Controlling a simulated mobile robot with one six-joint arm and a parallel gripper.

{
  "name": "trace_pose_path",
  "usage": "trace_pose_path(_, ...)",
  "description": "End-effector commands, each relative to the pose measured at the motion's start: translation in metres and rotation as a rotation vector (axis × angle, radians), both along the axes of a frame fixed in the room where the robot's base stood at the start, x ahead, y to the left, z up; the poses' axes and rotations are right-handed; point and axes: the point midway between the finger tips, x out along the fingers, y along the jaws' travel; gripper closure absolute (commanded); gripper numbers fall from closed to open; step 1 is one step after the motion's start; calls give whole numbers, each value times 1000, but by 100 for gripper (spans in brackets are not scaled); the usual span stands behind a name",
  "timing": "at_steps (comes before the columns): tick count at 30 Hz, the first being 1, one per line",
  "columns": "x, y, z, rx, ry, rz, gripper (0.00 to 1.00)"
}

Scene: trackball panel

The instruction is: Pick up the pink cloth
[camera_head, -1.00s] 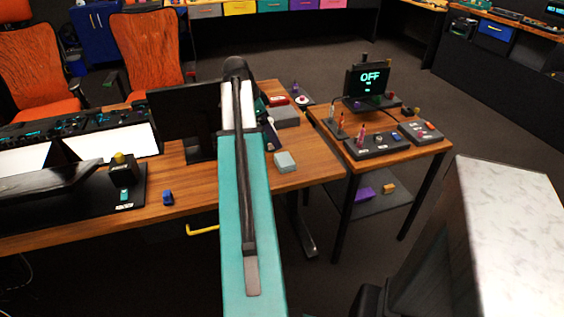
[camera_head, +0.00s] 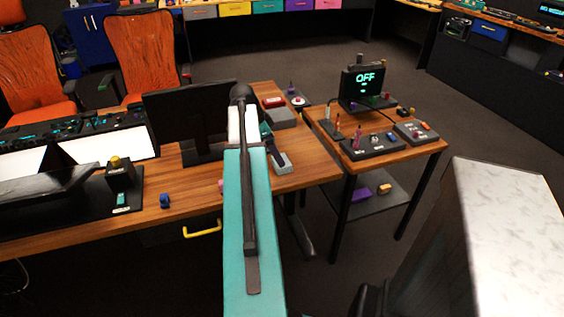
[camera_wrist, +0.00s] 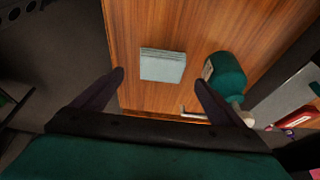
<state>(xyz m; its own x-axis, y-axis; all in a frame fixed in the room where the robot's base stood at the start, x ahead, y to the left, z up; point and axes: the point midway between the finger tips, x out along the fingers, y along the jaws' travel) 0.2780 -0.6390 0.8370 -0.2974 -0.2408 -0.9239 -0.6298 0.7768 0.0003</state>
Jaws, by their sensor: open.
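A small pink patch (camera_head: 221,185) shows on the wooden desk (camera_head: 190,204) just left of my teal arm in the head view. It is partly hidden by the arm, and I cannot tell whether it is the cloth. My gripper (camera_wrist: 161,84) is open and empty in the wrist view, above the desk. A pale grey-blue square item (camera_wrist: 162,65) lies on the desk just beyond and between the fingertips. In the head view the square item (camera_head: 283,166) shows partly behind a dark part of my gripper.
A green bottle (camera_wrist: 227,75) is close by the right finger in the wrist view. A monitor (camera_head: 187,112) stands left of my arm. A blue item (camera_head: 165,201) lies near the desk's front edge. A side table (camera_head: 385,158) with control boxes stands to the right.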

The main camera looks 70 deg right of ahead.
Motion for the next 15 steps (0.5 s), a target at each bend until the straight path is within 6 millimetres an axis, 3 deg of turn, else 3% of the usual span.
trace_pose_path(15, -1, -2, -6, 0, 0, 1, 8)
